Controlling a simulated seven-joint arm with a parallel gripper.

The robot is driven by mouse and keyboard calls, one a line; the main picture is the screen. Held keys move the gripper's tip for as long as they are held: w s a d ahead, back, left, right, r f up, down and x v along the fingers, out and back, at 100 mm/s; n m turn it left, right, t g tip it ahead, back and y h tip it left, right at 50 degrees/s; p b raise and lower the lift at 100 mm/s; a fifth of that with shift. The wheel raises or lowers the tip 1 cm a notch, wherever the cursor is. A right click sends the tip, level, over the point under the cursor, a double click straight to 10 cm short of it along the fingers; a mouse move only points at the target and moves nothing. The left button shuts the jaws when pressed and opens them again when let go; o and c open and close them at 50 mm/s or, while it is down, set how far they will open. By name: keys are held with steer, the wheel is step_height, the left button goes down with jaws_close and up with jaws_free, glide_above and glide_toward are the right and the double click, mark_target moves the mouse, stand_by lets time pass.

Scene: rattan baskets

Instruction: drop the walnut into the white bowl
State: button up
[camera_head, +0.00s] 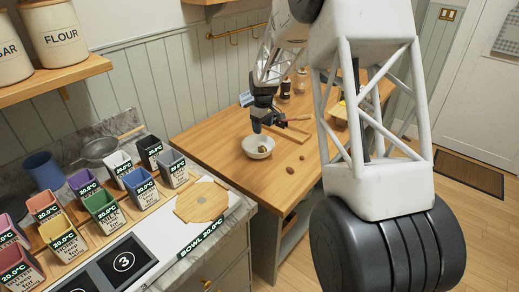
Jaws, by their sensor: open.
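The white bowl (257,152) stands upright on the wooden counter. A small brownish thing (262,149) shows inside it; it may be the walnut, but it is too small to be sure. Two small brown nut-like things lie on the counter to the right of the bowl, one (302,158) farther back and one (290,169) nearer. I cannot tell which of these is the walnut. My gripper (267,126) is open, with its dark fingers just above and behind the bowl's far rim. I see nothing held between the fingers.
A wooden board (290,133) lies behind the bowl, and dark bottles (285,88) stand at the back of the counter. Coloured labelled cups (103,208) and a round wooden board (202,202) are at the left front. The counter left of the bowl is clear.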

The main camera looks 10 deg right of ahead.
steer(key=shift+r, duration=0.65)
stand_by(0.3)
steer(key=s+d+r+m+t, duration=0.1)
steer(key=s+d+r+m, duration=0.1)
steer(key=s+r, duration=0.9)
steer(key=s+d+r+m, duration=0.25)
steer(key=s+r, duration=0.35)
steer(key=s, duration=0.8)
steer(key=s+d+m+t, duration=0.1)
steer(key=s+d+m, duration=0.2)
steer(key=s, duration=2.8)
steer(key=shift+s+r+m+t, duration=0.3)
steer(key=shift+r+m, duration=0.1)
steer(key=shift+m, duration=0.45)
